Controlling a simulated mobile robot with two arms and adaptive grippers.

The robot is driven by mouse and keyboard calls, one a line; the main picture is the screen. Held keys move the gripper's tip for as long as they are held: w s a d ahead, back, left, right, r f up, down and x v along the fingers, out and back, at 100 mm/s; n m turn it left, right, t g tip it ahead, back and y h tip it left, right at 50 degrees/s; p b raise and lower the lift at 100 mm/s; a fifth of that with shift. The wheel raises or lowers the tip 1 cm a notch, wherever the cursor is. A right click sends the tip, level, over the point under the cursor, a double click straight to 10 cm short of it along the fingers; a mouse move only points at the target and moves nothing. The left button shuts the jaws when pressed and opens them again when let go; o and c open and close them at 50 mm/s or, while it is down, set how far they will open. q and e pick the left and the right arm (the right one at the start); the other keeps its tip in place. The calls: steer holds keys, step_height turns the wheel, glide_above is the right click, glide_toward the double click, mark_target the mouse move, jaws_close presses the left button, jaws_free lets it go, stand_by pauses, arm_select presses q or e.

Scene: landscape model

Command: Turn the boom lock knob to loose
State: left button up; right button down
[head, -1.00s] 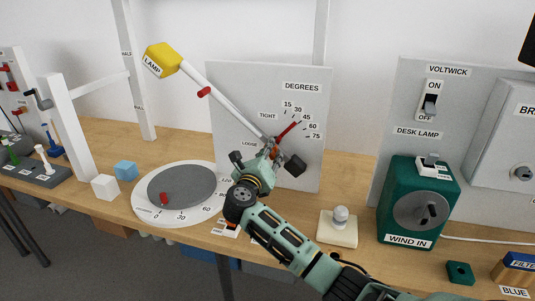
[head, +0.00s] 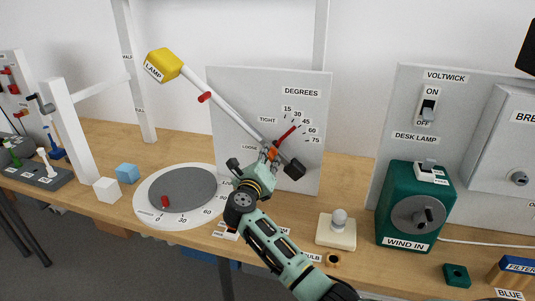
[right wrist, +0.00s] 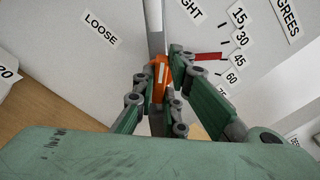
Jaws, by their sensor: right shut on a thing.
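The orange boom lock knob (head: 272,154) sits at the pivot of the lamp boom (head: 232,118), on the grey panel (head: 235,92). LOOSE (head: 249,148) and TIGHT (head: 267,120) are printed left of and above it. My right gripper (head: 269,156) is shut on the knob. In the right wrist view, the orange knob (right wrist: 158,78) is between the two fingers (right wrist: 156,90), which partly cover it. Which label the knob points to I cannot tell. The red pointer (head: 286,134) lies near 45 on the degree scale. My left gripper is not in view.
The yellow lamp head (head: 163,65) is at the boom's upper left end. A dark counterweight block (head: 293,169) is close right of my gripper. A turntable (head: 145,212) stands left, a bulb on a base (head: 337,235) and the green winch box (head: 388,226) right.

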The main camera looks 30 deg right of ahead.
steer(key=n+p, duration=0.5)
steer(key=shift+a+r+p, duration=0.1)
steer(key=shift+p, duration=0.25)
steer(key=shift+f+n+p, duration=0.15)
steer(key=shift+n+p, duration=0.8)
steer(key=shift+n, duration=0.35)
steer(key=shift+f+n+p, duration=0.15)
steer(key=shift+n+p, duration=0.75)
steer(key=shift+n, duration=0.4)
steer(key=c, duration=1.8)
jaws_free()
steer(key=shift+w, duration=0.1)
steer(key=v, duration=0.7)
steer(key=shift+a, duration=0.2)
